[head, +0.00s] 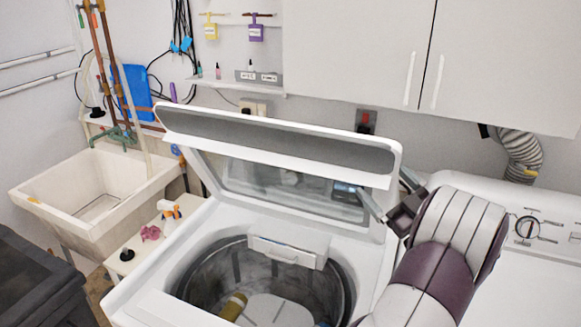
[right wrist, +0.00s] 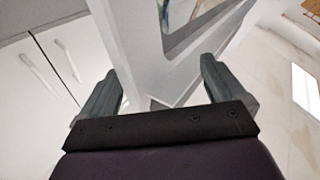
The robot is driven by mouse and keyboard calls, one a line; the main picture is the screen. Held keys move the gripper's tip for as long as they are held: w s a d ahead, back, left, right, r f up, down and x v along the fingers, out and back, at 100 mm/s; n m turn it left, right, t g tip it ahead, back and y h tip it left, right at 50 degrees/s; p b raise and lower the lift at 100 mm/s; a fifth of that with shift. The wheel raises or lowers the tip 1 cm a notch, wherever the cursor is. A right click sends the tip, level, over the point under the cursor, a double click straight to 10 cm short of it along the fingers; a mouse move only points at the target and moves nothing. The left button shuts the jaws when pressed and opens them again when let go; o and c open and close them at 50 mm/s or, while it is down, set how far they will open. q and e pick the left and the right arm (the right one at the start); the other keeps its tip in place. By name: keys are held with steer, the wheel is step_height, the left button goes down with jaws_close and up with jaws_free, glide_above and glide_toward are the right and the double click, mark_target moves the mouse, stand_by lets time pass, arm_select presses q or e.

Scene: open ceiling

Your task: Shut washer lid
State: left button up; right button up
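The white washer lid (head: 275,140) stands raised and tilted back over the open top-load washer (head: 140,305) in the head view. Its glass panel shows below the thick front edge. My right gripper (head: 385,197) is at the lid's right side, one finger in front of the lid and the other by its right edge. In the right wrist view the fingers (right wrist: 160,85) are spread wide apart, with the lid's white edge (right wrist: 145,45) between or just beyond them. Contact cannot be told. My left gripper is not in view.
The metal drum (head: 335,285) is open, with a yellow bottle (head: 233,306) inside. A sink (head: 95,200) and small table (head: 125,262) are at left. A second white appliance (head: 520,270) stands at right. Cabinets (head: 350,50) hang above the lid.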

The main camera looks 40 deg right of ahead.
steer(key=s+a+f+n+t+y+b, duration=0.1)
steer(key=s+a+f+n+b, duration=0.1)
steer(key=a+f+b, duration=0.2)
steer(key=a+b, duration=0.1)
steer(key=b, duration=0.2)
steer(key=shift+s+a+n+b, duration=0.25)
steer(key=shift+s+n+b, duration=0.1)
steer(key=shift+n, duration=0.05)
steer(key=s+a+f+n+t+y+b, duration=0.1)
steer(key=s+a+f+n+b, duration=0.1)
steer(key=b, duration=0.6)
step_height(320, 180, down, 2)
steer(key=shift+a+f+y+b, duration=0.2)
steer(key=shift+a+y+b, duration=0.15)
steer(key=shift+a, duration=0.5)
steer(key=shift+r, duration=0.1)
